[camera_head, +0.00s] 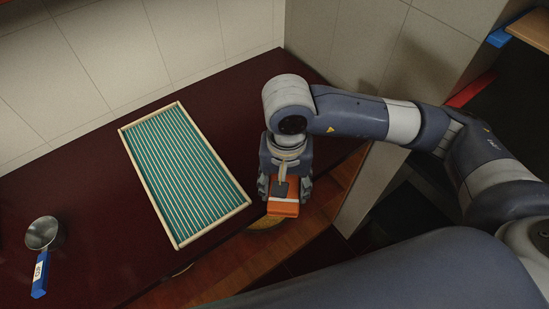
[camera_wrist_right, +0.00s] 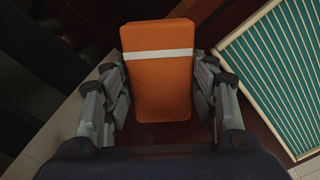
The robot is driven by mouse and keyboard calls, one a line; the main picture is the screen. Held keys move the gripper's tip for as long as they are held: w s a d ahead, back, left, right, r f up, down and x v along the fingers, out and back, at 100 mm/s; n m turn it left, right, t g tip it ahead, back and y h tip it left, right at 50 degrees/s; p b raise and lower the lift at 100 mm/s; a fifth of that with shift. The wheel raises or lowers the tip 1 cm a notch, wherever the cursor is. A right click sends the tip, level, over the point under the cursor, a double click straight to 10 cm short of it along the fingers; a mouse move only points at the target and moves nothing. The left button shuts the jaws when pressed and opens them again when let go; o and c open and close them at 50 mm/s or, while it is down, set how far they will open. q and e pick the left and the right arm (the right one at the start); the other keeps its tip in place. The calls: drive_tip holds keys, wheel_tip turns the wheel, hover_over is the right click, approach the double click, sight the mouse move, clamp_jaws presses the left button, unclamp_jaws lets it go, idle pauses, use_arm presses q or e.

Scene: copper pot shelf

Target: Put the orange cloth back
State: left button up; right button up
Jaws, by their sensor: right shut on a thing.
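The orange cloth (camera_head: 283,209) is a folded orange block with a white band across it. My right gripper (camera_head: 285,190) is shut on it near the front edge of the dark red counter, to the right of the green rack. In the right wrist view the orange cloth (camera_wrist_right: 158,85) sits between both fingers of the right gripper (camera_wrist_right: 160,90), which press its two long sides. I cannot tell from these views how high it is above the counter. My left gripper is not in view.
A metal pan with a blue handle (camera_head: 41,245) lies at far left. A tiled wall pillar (camera_head: 375,180) stands right of the gripper.

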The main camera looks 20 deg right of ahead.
drive_tip(key=shift+s+a+f+m, duration=0.15)
drive_tip(key=shift+a+f+m, duration=0.2)
drive_tip(key=shift+f, duration=0.2)
drive_tip(key=shift+w, duration=0.25)
drive_tip(key=w+d+p, duration=0.1)
drive_tip(key=w, duration=0.3)
drive_tip(key=w+d+f+p, duration=0.1)
drive_tip(key=w+d+p, duration=0.1)
drive_tip(key=w, duration=0.3)
drive_tip(key=w+d+p, duration=0.1)
drive_tip(key=w, duration=0.4)
drive_tip(key=shift+w+d+f+p, duration=0.15)
drive_tip(key=shift+w+f+p, duration=0.05)
drive_tip(key=shift+p, duration=0.15)
drive_tip(key=shift+w+f+p, duration=0.15)
drive_tip(key=shift+f+p, duration=0.1)
drive_tip(key=shift+p, duration=0.05)
wheel_tip(320, 180, down, 2)
drive_tip(key=shift+f+p, duration=0.25)
drive_tip(key=shift+p, duration=0.35)
drive_tip(key=shift+f, duration=0.25)
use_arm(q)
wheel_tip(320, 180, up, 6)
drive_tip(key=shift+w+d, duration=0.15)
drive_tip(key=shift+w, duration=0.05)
use_arm(e)
drive_tip(key=shift+f, duration=0.1)
